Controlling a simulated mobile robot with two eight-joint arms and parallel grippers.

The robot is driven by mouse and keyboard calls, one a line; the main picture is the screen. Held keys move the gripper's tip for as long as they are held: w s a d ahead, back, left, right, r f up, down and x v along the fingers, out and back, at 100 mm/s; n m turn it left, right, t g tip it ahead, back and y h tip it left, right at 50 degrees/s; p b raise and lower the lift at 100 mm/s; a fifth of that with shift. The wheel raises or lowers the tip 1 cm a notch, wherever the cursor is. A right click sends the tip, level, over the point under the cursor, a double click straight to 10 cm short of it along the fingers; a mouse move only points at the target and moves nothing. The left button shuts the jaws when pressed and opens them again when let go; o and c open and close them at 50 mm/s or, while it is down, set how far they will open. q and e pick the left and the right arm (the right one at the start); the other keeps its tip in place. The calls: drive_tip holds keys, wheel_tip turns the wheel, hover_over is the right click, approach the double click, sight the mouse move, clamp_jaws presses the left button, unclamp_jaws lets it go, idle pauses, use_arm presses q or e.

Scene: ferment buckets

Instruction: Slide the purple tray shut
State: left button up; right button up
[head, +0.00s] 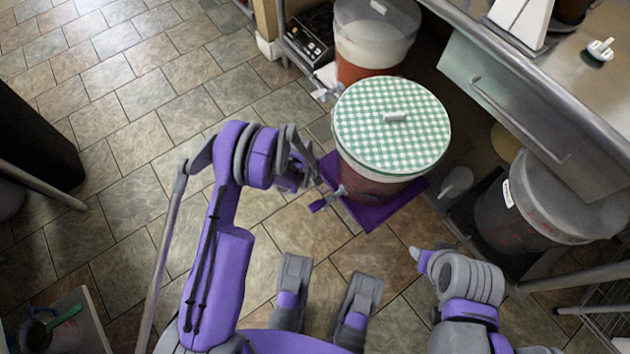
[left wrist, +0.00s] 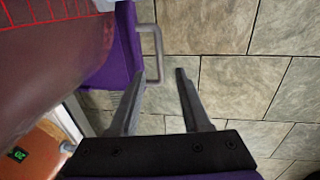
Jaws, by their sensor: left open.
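The purple tray (head: 375,219) sticks out from under the counter into the aisle. It bears a bucket (head: 372,184) of dark red contents with a green-checked lid (head: 391,125). In the left wrist view the purple tray (left wrist: 112,72) shows its edge with a grey bar handle (left wrist: 158,45). My left gripper (head: 304,163) is at the tray's left side. Its fingers are apart, and in the left wrist view (left wrist: 160,74) the handle's near end appears between the fingertips, with no clear grip. My right gripper (head: 420,257) is low, right of the tray; its fingers are unclear.
Another bucket (head: 374,38) with orange-red contents stands behind, beside a black control box (head: 308,36). A grey bucket (head: 540,205) stands at right under the steel counter (head: 590,84). A drawer front with handle (head: 515,115) overhangs there.

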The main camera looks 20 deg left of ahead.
use_arm(q)
drive_tip(key=f, duration=0.2)
drive_tip(key=f+b, duration=0.1)
drive_tip(key=f, duration=0.2)
drive_tip(key=w+d+f, duration=0.1)
drive_tip(key=f, duration=0.1)
drive_tip(key=shift+w+f+b, duration=0.1)
drive_tip(key=shift+f+b, duration=0.1)
drive_tip(key=shift+b, duration=0.15)
clamp_jaws()
drive_tip(key=shift+a, duration=0.1)
idle(0.9)
